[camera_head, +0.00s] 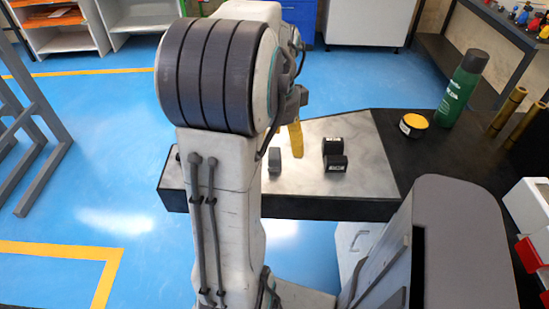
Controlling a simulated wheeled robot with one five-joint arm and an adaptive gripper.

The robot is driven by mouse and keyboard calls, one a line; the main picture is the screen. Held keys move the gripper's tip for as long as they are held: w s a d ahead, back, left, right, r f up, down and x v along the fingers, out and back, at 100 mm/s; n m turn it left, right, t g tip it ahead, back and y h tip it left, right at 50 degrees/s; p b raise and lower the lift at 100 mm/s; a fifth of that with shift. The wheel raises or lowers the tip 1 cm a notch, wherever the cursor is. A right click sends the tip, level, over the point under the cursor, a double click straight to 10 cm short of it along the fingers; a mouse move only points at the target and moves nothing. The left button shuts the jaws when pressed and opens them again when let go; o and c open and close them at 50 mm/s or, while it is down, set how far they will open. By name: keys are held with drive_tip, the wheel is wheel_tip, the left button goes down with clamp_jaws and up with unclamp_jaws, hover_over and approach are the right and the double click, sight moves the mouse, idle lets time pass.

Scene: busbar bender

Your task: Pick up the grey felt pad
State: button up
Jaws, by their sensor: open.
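A small grey block-like piece (274,160), which looks like the grey felt pad, stands on the metal-topped bench just right of my arm. Its left side is close to the arm's edge in the picture. My gripper (291,104) shows only in part behind my arm, above the far part of the bench. It is open, and its fingertips are mostly hidden. It appears apart from the grey piece.
A yellow piece (295,138) shows below my gripper. Two black labelled blocks (333,162) sit to the right. A yellow-topped tin (413,124), a green spray can (463,88) and brass-coloured rods (507,110) stand on the dark right part. Bare metal (372,165) lies right of the blocks.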

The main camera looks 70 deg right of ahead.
sight(276, 152)
drive_tip(key=shift+f, duration=2.6)
drive_tip(key=c, duration=1.4)
drive_tip(key=shift+c, duration=0.2)
drive_tip(key=shift+r, duration=0.45)
drive_tip(key=shift+c, duration=0.3)
wheel_tip(276, 152, up, 4)
drive_tip(key=shift+f, duration=0.2)
drive_tip(key=s+a+r, duration=0.2)
drive_tip(key=s, duration=0.1)
drive_tip(key=s+a+r, duration=0.2)
drive_tip(key=s, duration=0.1)
drive_tip(key=s+a+r, duration=0.2)
drive_tip(key=s, duration=0.2)
drive_tip(key=shift+r, duration=0.3)
drive_tip(key=shift+c, duration=0.2)
